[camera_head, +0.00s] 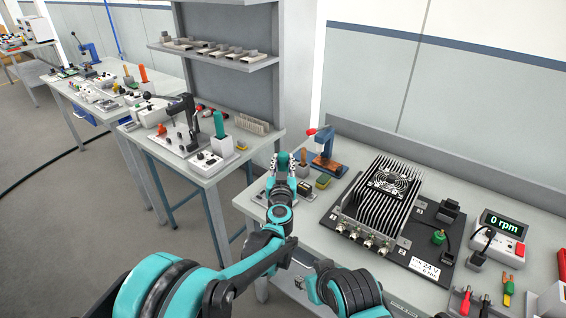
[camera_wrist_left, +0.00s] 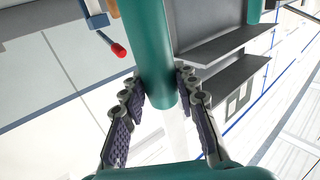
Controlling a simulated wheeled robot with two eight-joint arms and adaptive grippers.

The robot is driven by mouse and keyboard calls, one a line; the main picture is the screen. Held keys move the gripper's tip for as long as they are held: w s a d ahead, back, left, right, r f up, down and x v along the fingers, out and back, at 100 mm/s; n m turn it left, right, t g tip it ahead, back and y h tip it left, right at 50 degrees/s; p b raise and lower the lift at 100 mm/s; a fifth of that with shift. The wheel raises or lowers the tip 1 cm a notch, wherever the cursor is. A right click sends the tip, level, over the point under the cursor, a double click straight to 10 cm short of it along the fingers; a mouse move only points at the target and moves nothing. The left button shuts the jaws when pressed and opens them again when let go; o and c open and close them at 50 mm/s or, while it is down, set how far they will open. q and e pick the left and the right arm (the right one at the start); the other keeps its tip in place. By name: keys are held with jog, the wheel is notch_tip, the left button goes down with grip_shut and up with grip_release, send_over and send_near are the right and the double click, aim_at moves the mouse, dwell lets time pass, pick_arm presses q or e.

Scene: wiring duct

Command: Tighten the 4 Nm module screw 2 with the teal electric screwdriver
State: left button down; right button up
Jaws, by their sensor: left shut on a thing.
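My left gripper (camera_head: 283,162) is above the left end of the near bench. In the left wrist view my left gripper (camera_wrist_left: 160,95) is shut on the teal electric screwdriver (camera_wrist_left: 147,45), a smooth teal cylinder between its two ribbed fingers. The screwdriver's bit is not visible. The finned module (camera_head: 385,195), with a fan on top and round connectors along its front, sits on a black plate to the right, well apart from the gripper. Its screws are too small to tell apart, so I cannot make out screw 2. My right gripper is out of view.
A blue and copper-coloured hand press (camera_head: 326,150) with a red-knobbed lever stands just right of my left gripper. A yellow-green sponge (camera_head: 323,181) lies near it. An rpm display (camera_head: 500,228) reading 0 rpm and a 24 V label (camera_head: 430,270) are at the right.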

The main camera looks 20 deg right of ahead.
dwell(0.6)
pick_arm(q)
jog(key=shift+r+p, duration=1.9)
jog(key=shift+r, duration=1.05)
